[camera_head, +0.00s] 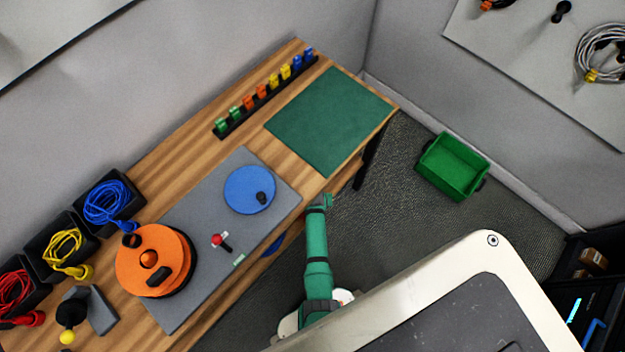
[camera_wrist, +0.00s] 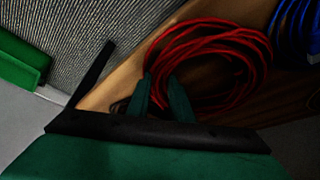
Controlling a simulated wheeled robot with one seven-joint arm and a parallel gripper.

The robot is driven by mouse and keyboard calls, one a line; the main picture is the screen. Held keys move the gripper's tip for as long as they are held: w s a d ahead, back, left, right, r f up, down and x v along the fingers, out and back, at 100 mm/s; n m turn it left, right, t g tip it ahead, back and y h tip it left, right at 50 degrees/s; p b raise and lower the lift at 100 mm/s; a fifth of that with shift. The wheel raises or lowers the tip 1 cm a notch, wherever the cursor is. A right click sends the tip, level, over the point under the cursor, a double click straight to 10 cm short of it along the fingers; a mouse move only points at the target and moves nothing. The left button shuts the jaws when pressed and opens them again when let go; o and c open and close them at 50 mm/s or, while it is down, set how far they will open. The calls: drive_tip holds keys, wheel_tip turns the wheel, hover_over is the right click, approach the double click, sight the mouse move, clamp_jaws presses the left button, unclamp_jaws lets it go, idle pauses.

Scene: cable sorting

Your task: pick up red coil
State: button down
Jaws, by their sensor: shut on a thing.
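A red coil (camera_wrist: 215,50) of several cable loops fills the upper middle of the wrist view, against a brown wooden surface. My gripper (camera_wrist: 162,92) has its two dark green fingers at the coil's near left side, shut on its strands. The fingers hide part of the loops there. In the head view my green arm reaches up to the front edge of the wooden table, with my gripper (camera_head: 320,200) at that edge; the coil at it cannot be made out there. Another red cable (camera_head: 14,288) lies in a black bin at the far left.
A blue coil (camera_wrist: 297,30) lies right of the red one. On the table (camera_head: 317,172) are a grey mat (camera_head: 180,300), an orange reel (camera_head: 143,262), a blue disc (camera_head: 247,188) and a green mat (camera_head: 330,118). A green crate (camera_head: 453,165) stands on the floor.

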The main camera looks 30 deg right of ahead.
drive_tip(key=shift+r, duration=0.45)
drive_tip(key=shift+v, duration=1.1)
drive_tip(key=s+a, duration=0.8)
drive_tip(key=s, duration=0.6)
drive_tip(key=shift+a, duration=0.25)
